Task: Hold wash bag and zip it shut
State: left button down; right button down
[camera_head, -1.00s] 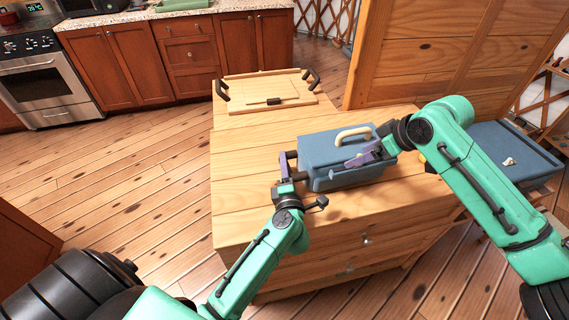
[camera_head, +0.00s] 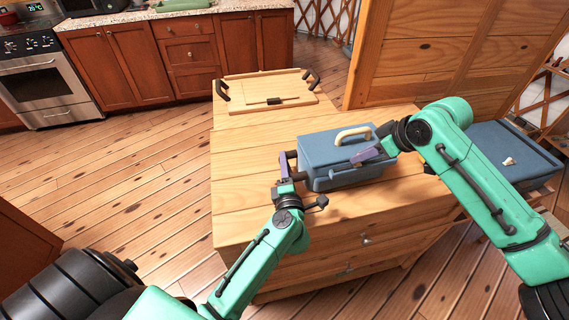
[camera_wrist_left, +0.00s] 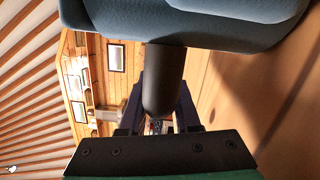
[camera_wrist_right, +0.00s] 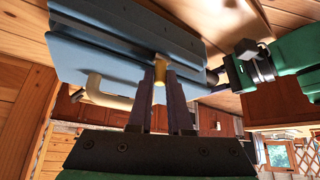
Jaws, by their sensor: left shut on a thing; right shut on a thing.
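The blue-grey wash bag (camera_head: 342,178), boxy with a cream handle (camera_head: 353,133) on top, stands upright on a wooden drawer cabinet. My left gripper (camera_head: 289,172) is at its left end, shut on a dark cylindrical grip tab (camera_wrist_left: 163,80) that sticks out from the bag (camera_wrist_left: 180,30). My right gripper (camera_head: 362,157) is at the bag's front upper edge, right of the middle. In the right wrist view its fingers are shut on a brass-coloured zip pull (camera_wrist_right: 160,65) beside a dark strip along the bag (camera_wrist_right: 105,75). How far the zip is closed is hard to tell.
The cabinet top (camera_head: 245,200) is clear left of the bag. A wooden board with black handles (camera_head: 270,88) lies behind. A blue chest (camera_head: 505,150) stands at the right beyond my right arm. A wooden partition (camera_head: 430,60) rises behind the cabinet.

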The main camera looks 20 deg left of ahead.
aim_at(337, 166)
pick_arm(q)
jog(key=shift+d, duration=0.1)
pick_arm(e)
jog(key=shift+s+f, duration=0.15)
jog(key=shift+f, duration=0.25)
pick_arm(q)
jog(key=shift+d, duration=0.1)
pick_arm(e)
jog(key=shift+s+a, duration=1.4)
jog(key=shift+a, duration=0.25)
jog(key=shift+s+a, duration=0.25)
pick_arm(q)
jog(key=shift+r, duration=0.15)
pick_arm(e)
jog(key=shift+c, duration=0.8)
grip_release()
jog(key=shift+d+r, duration=0.1)
jog(key=shift+r, duration=0.05)
pick_arm(q)
jog(key=shift+s, duration=0.1)
pick_arm(e)
jog(key=shift+w+d, duration=0.1)
jog(key=shift+d, duration=0.05)
pick_arm(q)
jog(key=shift+a, duration=0.25)
pick_arm(e)
jog(key=shift+w+d, duration=0.1)
jog(key=shift+w, duration=0.05)
